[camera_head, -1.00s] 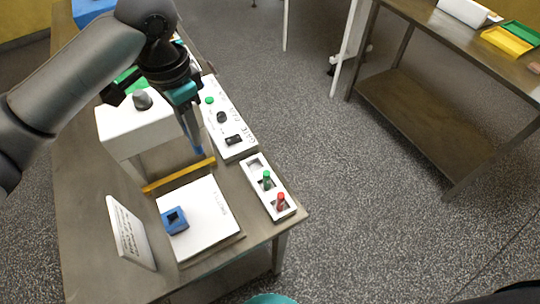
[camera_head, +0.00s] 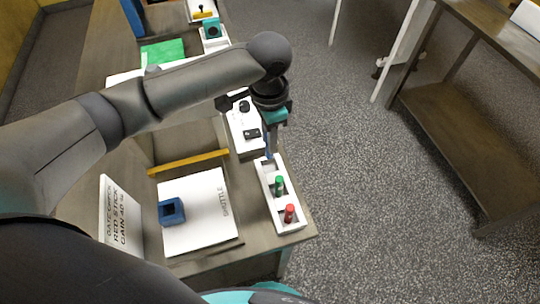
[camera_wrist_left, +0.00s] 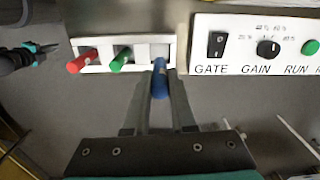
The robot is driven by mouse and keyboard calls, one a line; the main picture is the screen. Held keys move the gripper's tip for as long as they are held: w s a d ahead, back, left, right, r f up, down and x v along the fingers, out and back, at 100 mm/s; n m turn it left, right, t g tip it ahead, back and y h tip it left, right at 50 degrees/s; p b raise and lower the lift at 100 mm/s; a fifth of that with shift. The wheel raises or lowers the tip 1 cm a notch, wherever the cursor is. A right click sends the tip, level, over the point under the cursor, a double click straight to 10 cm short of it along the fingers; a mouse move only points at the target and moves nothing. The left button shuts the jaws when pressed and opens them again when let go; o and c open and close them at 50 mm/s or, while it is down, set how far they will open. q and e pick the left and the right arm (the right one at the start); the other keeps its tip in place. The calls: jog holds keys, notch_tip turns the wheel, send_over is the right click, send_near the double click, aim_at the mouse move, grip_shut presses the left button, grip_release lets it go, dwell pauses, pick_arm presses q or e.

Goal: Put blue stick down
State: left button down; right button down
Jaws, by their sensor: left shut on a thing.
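My left gripper (camera_head: 271,140) is shut on the blue stick (camera_wrist_left: 160,78). It holds the stick upright over the far end of the white stick holder (camera_head: 287,220), by its empty slot (camera_wrist_left: 155,51). In the head view the stick (camera_head: 269,151) is partly hidden by the fingers; I cannot tell whether its lower end touches the holder. The green stick (camera_head: 279,186) and red stick (camera_head: 289,213) stand in the other slots. My right gripper (camera_wrist_left: 40,52) shows small at the left of the left wrist view; its jaw state is unclear.
A control box (camera_wrist_left: 255,60) with gate and gain controls stands beside the holder. A white pad marked SHUTTLE (camera_head: 205,225) carries a blue block (camera_head: 171,211). A yellow bar (camera_head: 188,162) and a sign (camera_head: 120,218) are nearby.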

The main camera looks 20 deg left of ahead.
aim_at(269, 156)
pick_arm(q)
notch_tip(269, 156, down, 4)
jog(key=shift+r, duration=0.2)
jog(key=shift+f+b, duration=0.45)
jog(key=shift+f, duration=1.25)
pick_arm(e)
jog(key=shift+w+d+f, duration=0.25)
jog(key=shift+d+f, duration=0.1)
jog(key=shift+f, duration=0.2)
pick_arm(q)
jog(key=shift+f, duration=0.1)
jog(key=c, duration=0.7)
grip_release()
jog(key=shift+c, duration=0.2)
notch_tip(269, 156, up, 12)
jog(key=shift+r+p, duration=0.15)
jog(key=shift+p, duration=0.7)
pick_arm(e)
jog(key=shift+r, duration=0.85)
